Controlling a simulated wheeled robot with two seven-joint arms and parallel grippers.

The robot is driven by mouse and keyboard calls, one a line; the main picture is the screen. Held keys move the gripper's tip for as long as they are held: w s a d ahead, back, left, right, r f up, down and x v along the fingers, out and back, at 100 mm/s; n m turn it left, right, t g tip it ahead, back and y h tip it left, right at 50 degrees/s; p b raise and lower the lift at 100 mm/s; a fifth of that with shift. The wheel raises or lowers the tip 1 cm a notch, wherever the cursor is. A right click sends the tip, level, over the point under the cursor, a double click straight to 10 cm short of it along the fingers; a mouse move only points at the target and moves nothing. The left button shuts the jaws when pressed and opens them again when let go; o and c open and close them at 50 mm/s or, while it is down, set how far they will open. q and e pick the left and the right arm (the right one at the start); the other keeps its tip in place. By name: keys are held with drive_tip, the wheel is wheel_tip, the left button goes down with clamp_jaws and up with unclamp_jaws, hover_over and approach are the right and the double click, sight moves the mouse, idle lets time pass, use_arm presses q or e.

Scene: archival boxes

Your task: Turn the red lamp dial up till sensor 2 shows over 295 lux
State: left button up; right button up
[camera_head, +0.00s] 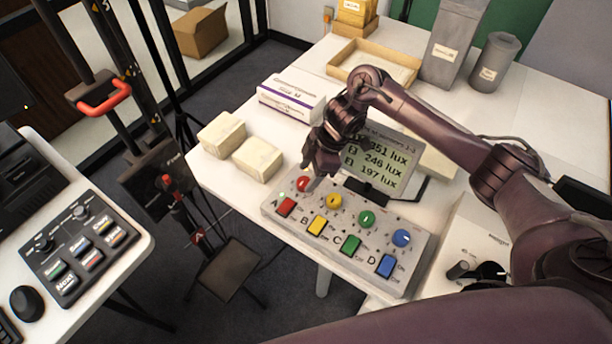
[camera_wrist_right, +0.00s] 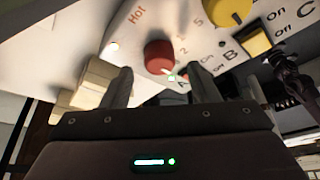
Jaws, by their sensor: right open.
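The control panel (camera_head: 345,240) lies on the white table with red, yellow, green and blue dials, each with a square button below it. The red dial (camera_head: 303,184) is at its left end, and it also shows in the right wrist view (camera_wrist_right: 159,55). The display (camera_head: 378,158) behind the panel reads 351, 246 and 197 lux; the middle line is 246. My right gripper (camera_head: 312,181) is open and empty, pointing down close to the red dial. In the wrist view the dial appears between and beyond the fingers; contact cannot be told. My left gripper is not in view.
Two cream boxes (camera_head: 257,159) and a white-purple box (camera_head: 291,95) stand left of and behind the panel. A shallow tray (camera_head: 374,66) and grey containers (camera_head: 496,62) are at the back. The yellow dial (camera_head: 334,202) sits close to the red one.

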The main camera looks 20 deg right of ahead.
sight(304, 184)
drive_tip(key=shift+x, duration=0.9)
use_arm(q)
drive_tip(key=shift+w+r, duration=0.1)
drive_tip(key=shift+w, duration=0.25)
use_arm(e)
drive_tip(key=shift+f, duration=0.2)
drive_tip(key=shift+c, duration=0.2)
drive_tip(key=c, duration=0.9)
drive_tip(key=shift+r+m+p, duration=0.15)
drive_tip(key=shift+m+p, duration=0.15)
drive_tip(key=shift+p, duration=0.4)
drive_tip(key=shift+c, duration=0.2)
drive_tip(key=m+t+p, duration=0.1)
drive_tip(key=m+p, duration=0.1)
drive_tip(key=p, duration=0.1)
drive_tip(key=m+t+p, duration=0.1)
drive_tip(key=m+p, duration=0.2)
drive_tip(key=shift+s+a+r+h+p, duration=0.1)
drive_tip(key=shift+s+a+h+p, duration=0.05)
drive_tip(key=shift+h+p, duration=0.2)
use_arm(q)
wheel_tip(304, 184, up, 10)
drive_tip(key=p, duration=0.2)
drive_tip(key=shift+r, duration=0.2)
use_arm(e)
drive_tip(key=shift+f+m+t+h, duration=0.25)
drive_tip(key=shift+m+t, duration=0.15)
drive_tip(key=shift+m, duration=0.8)
